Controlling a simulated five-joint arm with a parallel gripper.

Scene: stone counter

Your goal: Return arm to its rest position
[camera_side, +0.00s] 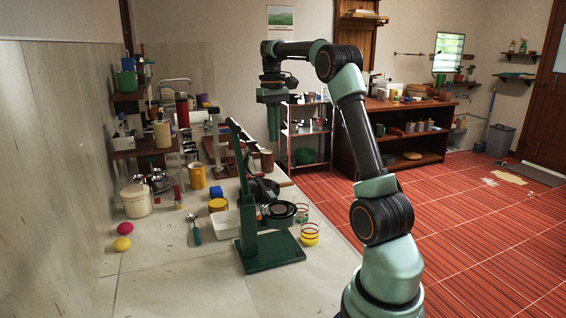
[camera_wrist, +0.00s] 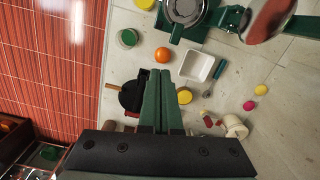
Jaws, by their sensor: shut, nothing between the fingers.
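My arm is raised over the counter, its upper part bent to the left in the side view. My gripper (camera_side: 273,138) hangs straight down from the wrist, well above the counter and clear of everything on it. In the wrist view its two green fingers (camera_wrist: 160,72) lie together with nothing between them. The gripper is shut and empty. Part of the counter below is hidden behind the fingers in the wrist view.
A tall green press (camera_side: 270,254) stands on the counter below the gripper. A white tray (camera_wrist: 197,66), an orange ball (camera_wrist: 162,54) and a white crock (camera_side: 137,201) are nearby. The front counter (camera_side: 180,285) is bare. Shelves and a wall line the left.

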